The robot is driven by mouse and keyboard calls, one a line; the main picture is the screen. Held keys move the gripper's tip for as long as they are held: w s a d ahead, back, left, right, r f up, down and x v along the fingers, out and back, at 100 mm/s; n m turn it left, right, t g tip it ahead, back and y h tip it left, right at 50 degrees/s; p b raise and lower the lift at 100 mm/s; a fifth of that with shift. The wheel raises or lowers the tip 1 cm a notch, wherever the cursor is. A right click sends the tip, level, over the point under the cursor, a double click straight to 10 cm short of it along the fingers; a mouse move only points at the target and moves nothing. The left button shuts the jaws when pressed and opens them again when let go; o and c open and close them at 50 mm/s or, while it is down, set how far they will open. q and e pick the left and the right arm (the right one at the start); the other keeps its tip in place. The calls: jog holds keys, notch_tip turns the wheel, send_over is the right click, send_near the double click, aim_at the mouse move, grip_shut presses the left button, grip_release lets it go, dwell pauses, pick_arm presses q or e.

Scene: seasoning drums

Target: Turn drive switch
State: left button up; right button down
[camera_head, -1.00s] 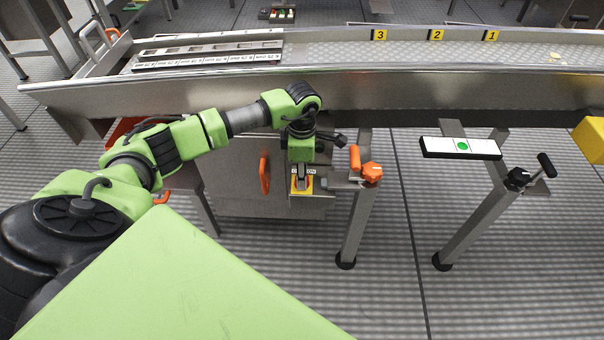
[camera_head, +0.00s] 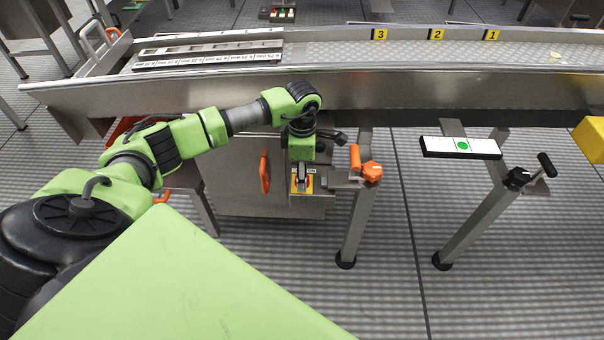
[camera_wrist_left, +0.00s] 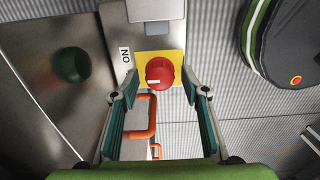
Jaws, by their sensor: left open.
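The drive switch is a red round knob (camera_wrist_left: 159,73) with a pale mark, on a yellow plate (camera_wrist_left: 177,60), with a white label reading "ON" (camera_wrist_left: 125,55) beside it. The yellow plate (camera_head: 294,188) also shows in the head view, on the grey cabinet under the conveyor. My left gripper (camera_wrist_left: 159,94) is open and faces the knob, one finger to each side in the wrist view. I see no contact with it. In the head view my left gripper (camera_head: 302,181) hides most of the knob. My right gripper is not in view.
A steel conveyor (camera_head: 400,92) runs above the cabinet (camera_head: 235,172). An orange cabinet handle (camera_head: 265,173) is left of the switch, and an orange clamp knob (camera_head: 371,171) on a table leg is close to its right. A white panel with a green button (camera_head: 462,146) hangs farther right.

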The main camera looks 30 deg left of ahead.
pick_arm(q)
notch_tip(320, 180, up, 12)
dwell(0.4)
jog(key=shift+f, duration=0.1)
dwell(0.3)
